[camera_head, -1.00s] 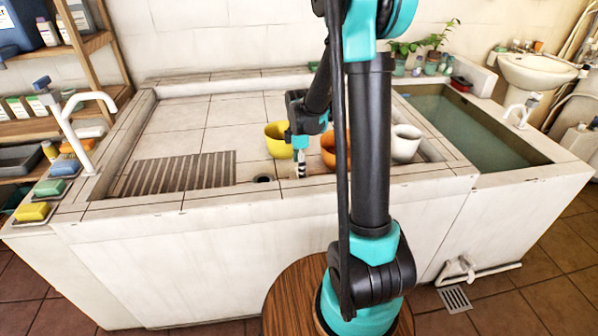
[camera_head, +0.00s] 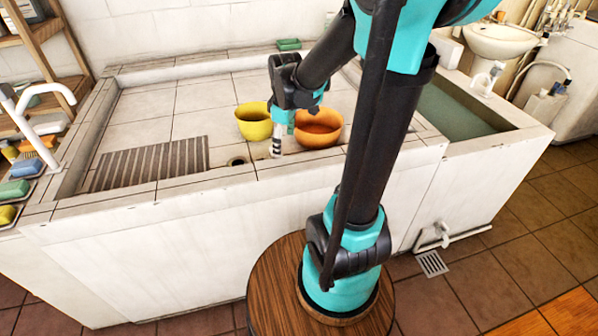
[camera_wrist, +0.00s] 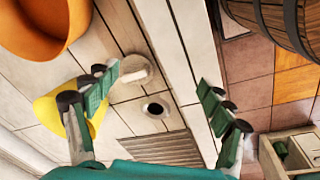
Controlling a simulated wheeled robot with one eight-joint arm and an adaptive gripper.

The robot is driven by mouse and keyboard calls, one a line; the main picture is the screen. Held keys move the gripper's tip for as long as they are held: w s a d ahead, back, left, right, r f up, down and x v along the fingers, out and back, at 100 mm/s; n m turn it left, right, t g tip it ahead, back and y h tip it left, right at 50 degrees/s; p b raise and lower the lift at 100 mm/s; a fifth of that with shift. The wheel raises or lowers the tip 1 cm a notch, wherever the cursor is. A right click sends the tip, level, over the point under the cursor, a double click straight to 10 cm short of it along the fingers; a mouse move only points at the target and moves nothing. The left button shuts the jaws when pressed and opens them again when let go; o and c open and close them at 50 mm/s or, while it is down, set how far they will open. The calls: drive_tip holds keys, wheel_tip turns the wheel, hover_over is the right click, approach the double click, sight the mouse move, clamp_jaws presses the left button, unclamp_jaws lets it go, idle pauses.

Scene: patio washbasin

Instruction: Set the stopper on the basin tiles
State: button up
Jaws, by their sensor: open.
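A pale round piece, which looks like the stopper (camera_wrist: 136,69), lies on the basin tiles (camera_wrist: 118,25) beside the dark drain hole (camera_wrist: 157,106) in the wrist view. It is near the basin's front wall. My gripper (camera_wrist: 160,97) is open and empty, its green fingers wide apart. One finger is close to the stopper's edge in the picture and the other shows over the front wall. In the head view my gripper (camera_head: 276,152) points down just right of the drain (camera_head: 237,161).
A slatted grate (camera_head: 150,165) lies left of the drain. The tiles at the back left are clear. A water-filled trough (camera_head: 455,118) is at right.

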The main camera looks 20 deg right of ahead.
drive_tip(key=s+d+f+m+t, duration=0.1)
drive_tip(key=s+f+m, duration=0.1)
drive_tip(key=s+m, duration=0.3)
drive_tip(key=s+d+f+m+t, duration=0.1)
drive_tip(key=s+f+m, duration=0.2)
drive_tip(key=s+m, duration=0.2)
drive_tip(key=s, duration=0.3)
drive_tip(key=shift+d+f+m+t, duration=0.15)
drive_tip(key=shift+f+m+t, duration=0.15)
drive_tip(key=shift+f+m, duration=0.1)
